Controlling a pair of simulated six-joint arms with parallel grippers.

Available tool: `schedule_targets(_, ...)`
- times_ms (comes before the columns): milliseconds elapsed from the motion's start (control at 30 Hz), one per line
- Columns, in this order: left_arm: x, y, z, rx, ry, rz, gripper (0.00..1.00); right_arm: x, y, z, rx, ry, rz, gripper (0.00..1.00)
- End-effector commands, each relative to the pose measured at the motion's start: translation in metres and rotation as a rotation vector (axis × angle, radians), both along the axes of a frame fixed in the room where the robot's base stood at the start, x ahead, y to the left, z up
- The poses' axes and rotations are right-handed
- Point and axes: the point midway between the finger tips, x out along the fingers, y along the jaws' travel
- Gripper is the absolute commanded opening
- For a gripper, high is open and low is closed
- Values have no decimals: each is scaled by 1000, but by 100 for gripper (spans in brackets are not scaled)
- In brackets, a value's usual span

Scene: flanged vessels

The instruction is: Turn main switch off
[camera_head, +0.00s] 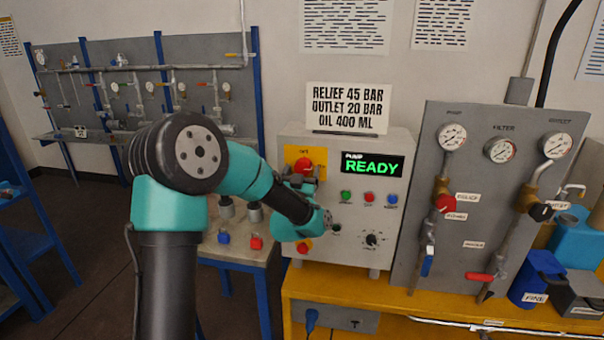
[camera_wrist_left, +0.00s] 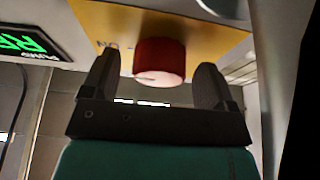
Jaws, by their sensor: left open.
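The main switch is a red knob (camera_head: 305,165) on a yellow plate (camera_head: 291,155), at the upper left of the grey pump panel (camera_head: 392,233). In the left wrist view the red knob (camera_wrist_left: 159,62) shows close up, with the yellow plate (camera_wrist_left: 215,45) behind it and part of its lettering visible. My left gripper (camera_head: 303,181) is at the knob in the head view. Its dark fingers are open, one on each side of the knob in the wrist view, with gaps visible. My right gripper is not in view.
The display (camera_head: 373,164) reads READY. Below it are green, red and blue buttons and a black selector (camera_head: 372,239). A red knob on yellow (camera_head: 303,247) sits low on the panel. A gauge board (camera_head: 490,205) with valves stands to the right.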

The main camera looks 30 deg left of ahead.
Motion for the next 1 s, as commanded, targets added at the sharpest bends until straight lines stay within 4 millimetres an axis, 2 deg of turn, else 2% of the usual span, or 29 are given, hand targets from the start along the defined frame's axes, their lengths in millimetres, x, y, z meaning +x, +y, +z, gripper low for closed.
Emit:
schedule_targets(67,0,0,0,0,0,0,79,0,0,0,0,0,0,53)
schedule_targets(567,0,0,0,0,-1,0,31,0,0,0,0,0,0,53)
schedule_targets(1000,0,-1,0,-61,-23,0,31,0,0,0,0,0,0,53)
